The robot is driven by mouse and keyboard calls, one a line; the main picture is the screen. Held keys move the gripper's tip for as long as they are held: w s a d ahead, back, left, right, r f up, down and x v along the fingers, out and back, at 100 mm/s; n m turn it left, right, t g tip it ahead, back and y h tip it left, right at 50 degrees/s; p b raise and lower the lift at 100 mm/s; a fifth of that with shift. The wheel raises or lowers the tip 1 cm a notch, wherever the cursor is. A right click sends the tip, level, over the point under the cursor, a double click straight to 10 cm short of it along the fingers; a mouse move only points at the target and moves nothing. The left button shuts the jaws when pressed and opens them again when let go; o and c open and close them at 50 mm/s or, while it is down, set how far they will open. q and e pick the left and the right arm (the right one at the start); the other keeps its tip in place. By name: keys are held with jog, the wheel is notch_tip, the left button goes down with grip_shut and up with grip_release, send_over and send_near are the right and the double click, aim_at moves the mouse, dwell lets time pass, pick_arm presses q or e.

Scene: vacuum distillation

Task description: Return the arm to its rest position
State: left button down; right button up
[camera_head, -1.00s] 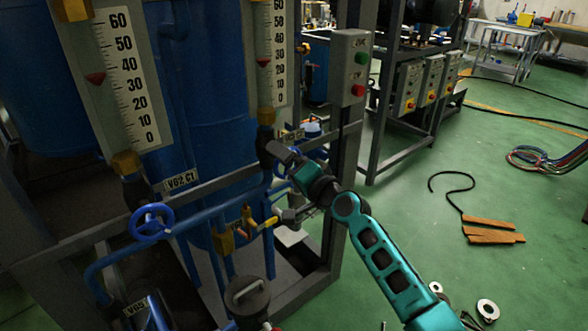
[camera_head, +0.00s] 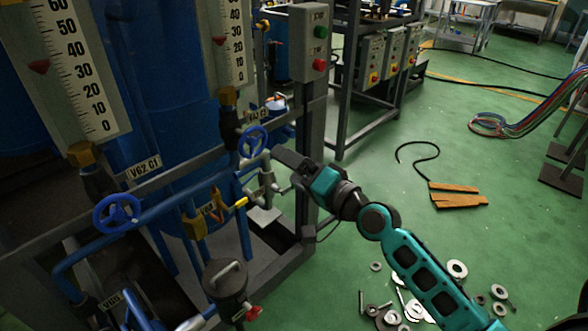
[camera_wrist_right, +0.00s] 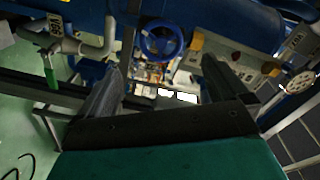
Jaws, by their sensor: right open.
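My right arm (camera_head: 430,275) is teal and black and reaches in from the lower right. Its dark right gripper (camera_head: 284,172) is beside the front of the pipe frame, close to a blue handwheel (camera_head: 252,141) and grey pipe fittings (camera_head: 264,182). In the right wrist view, the gripper (camera_wrist_right: 165,78) has its two black fingers spread apart with nothing between them. A blue handwheel (camera_wrist_right: 161,40) shows beyond the fingertips, apart from them. My left gripper is not in view.
A grey post with a button box (camera_head: 314,45) stands behind the gripper. Washers (camera_head: 457,269) lie near my arm; green floor (camera_head: 390,190) is open to the right.

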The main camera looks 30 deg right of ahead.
jog(key=shift+f, duration=0.1)
dwell(0.3)
jog(key=s+a+f+n+g+h, duration=0.2)
jog(key=s+f+n, duration=0.3)
jog(key=s+f, duration=0.5)
jog(key=s+a+f+n+g+h, duration=0.2)
jog(key=s+f+n, duration=0.4)
jog(key=s+f, duration=0.3)
notch_tip(320, 180, down, 3)
jog(key=shift+s+a+f+g, duration=0.15)
jog(key=shift+s+a+g, duration=0.35)
jog(key=shift+g, duration=0.6)
jog(key=shift+w, duration=0.15)
dwell(0.8)
